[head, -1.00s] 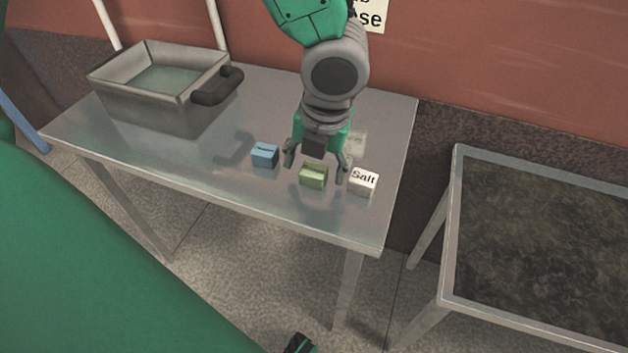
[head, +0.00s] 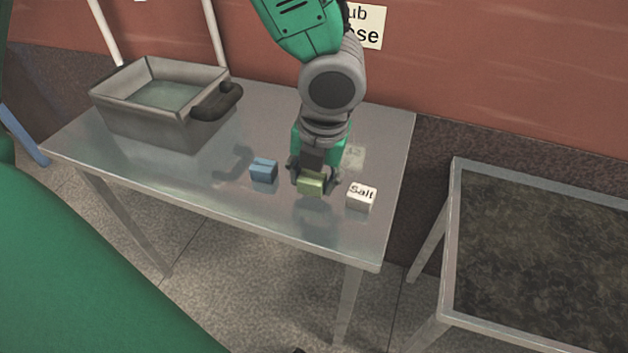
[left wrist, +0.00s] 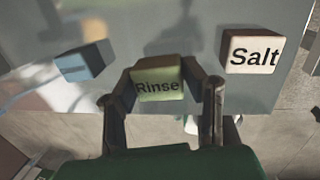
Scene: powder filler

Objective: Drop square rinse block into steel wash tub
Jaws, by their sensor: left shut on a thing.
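The green square rinse block (head: 311,184) is on the steel table, between a blue block and a white block. In the left wrist view the same rinse block (left wrist: 158,80) shows the word "Rinse". My left gripper (head: 313,180) is shut on it, with one finger on each side, as the left wrist view also shows (left wrist: 160,85). I cannot tell whether the block is clear of the table. The steel wash tub (head: 140,122) stands at the table's far left end, with water inside and a black handle. My right gripper is not in view.
A blue block (head: 263,170) lies just left of the rinse block, and a white block marked Salt (head: 361,197) lies just right. The steel table (head: 210,200) is clear between the blue block and the tub. A second, dark-topped table (head: 545,250) stands at the right.

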